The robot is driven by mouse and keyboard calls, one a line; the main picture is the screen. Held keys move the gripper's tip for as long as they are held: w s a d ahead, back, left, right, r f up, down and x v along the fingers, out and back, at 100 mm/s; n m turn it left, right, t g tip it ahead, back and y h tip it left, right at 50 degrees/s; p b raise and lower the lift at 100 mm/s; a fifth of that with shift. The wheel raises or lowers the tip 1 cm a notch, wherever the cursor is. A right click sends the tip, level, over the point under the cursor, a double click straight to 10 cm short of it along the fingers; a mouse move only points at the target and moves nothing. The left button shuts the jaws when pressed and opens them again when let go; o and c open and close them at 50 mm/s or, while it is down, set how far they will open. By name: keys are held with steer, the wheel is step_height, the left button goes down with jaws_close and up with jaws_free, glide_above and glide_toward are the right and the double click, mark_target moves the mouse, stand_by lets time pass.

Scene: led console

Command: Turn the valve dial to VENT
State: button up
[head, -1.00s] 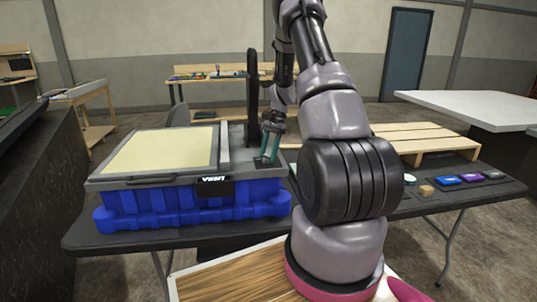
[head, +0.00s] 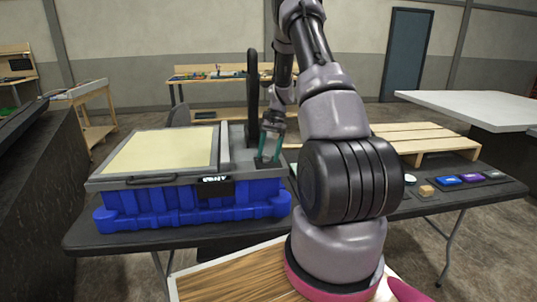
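The console has a blue ribbed base (head: 190,200) and a grey top with a cream panel (head: 160,150). A small black display (head: 215,187) on its front edge shows short white lettering, too blurred to read now. My gripper (head: 268,158) points down at the console's right end, its teal fingertips at a small dark plate (head: 262,167). The valve dial cannot be made out; it may be hidden at the fingertips. Two fingers show, but I cannot tell whether they are closed on anything.
A tall black upright part (head: 252,95) stands just behind my gripper. The console sits on a dark table (head: 130,238). To the right are a wooden pallet (head: 425,137) and several small coloured blocks (head: 471,178). My arm covers the table's middle.

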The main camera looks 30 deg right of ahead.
steer(key=v, duration=1)
steer(key=shift+d+r, duration=0.2)
steer(key=shift+r, duration=0.15)
steer(key=shift+w, duration=0.1)
step_height(320, 180, up, 11)
steer(key=n+t, duration=0.2)
glide_above(266, 160)
steer(key=s+a+r+n+t+h, duration=0.1)
steer(key=s+a+r+t, duration=0.1)
steer(key=s+a+r, duration=0.5)
steer(key=s+a+r+n+t, duration=0.2)
steer(key=s+a+r, duration=0.1)
steer(key=s, duration=0.6)
steer(key=s+a+r+n+t, duration=0.2)
steer(key=s+a+r+t, duration=0.1)
steer(key=s, duration=0.7)
steer(key=shift+a+n+h, duration=0.4)
steer(key=shift+a, duration=0.25)
